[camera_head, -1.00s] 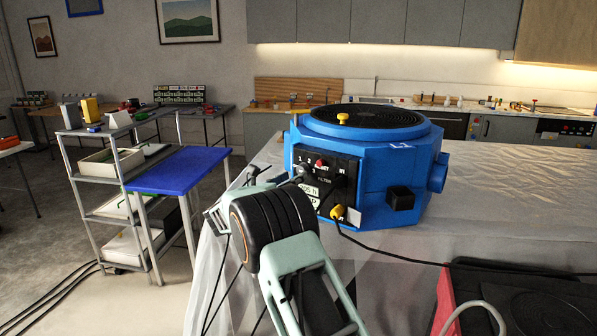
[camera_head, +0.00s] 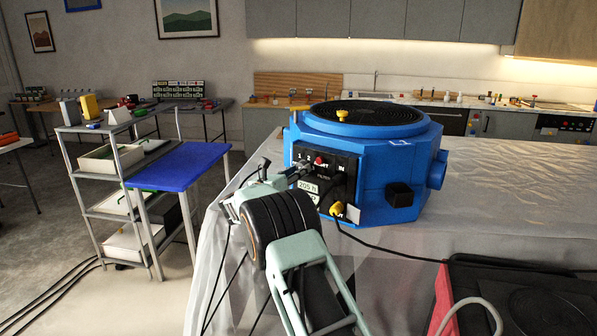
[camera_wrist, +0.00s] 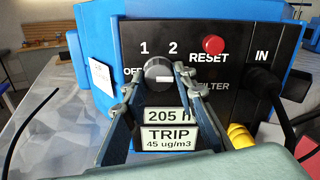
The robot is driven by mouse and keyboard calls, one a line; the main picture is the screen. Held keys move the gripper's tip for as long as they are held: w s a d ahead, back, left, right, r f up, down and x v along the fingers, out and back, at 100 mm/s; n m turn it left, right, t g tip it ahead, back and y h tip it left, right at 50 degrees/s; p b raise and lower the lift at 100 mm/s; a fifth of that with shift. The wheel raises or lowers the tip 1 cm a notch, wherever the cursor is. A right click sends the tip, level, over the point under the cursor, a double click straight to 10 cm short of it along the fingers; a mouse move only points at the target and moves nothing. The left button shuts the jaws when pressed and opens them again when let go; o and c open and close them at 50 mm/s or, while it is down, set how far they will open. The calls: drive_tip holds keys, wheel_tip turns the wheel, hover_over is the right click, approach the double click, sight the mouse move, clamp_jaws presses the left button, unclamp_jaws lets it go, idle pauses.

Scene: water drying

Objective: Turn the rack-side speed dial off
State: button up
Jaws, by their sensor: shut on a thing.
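The blue machine (camera_head: 365,165) stands on the covered table and has a black control panel (camera_wrist: 215,70) on its front. A round grey dial (camera_wrist: 158,73) sits on the left of the panel, under the marks 1 and 2 and right of the partly covered OFF mark. My gripper (camera_wrist: 157,84) is shut on the dial, one finger on each side. In the head view my gripper (camera_head: 298,174) reaches the panel's left side and hides most of the dial. I cannot tell where the dial points.
A red RESET button (camera_wrist: 214,45) is right of the dial. A black plug (camera_wrist: 263,80) and a yellow connector (camera_wrist: 240,136) with cables are farther right. A shelf rack (camera_head: 110,175) and a blue-topped stand (camera_head: 180,167) are at left. A dark red-sided unit (camera_head: 520,300) is at lower right.

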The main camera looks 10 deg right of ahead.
drive_tip(key=shift+f, duration=0.1)
drive_tip(key=shift+c, duration=0.5)
drive_tip(key=n+p, duration=0.2)
drive_tip(key=n, duration=0.8)
drive_tip(key=n+p, duration=0.2)
drive_tip(key=n, duration=0.9)
drive_tip(key=r+n+p, duration=0.1)
drive_tip(key=n+p, duration=0.1)
drive_tip(key=n, duration=0.8)
drive_tip(key=shift+a+n+p, duration=0.1)
drive_tip(key=shift+n+p, duration=1)
drive_tip(key=shift+n, duration=1.3)
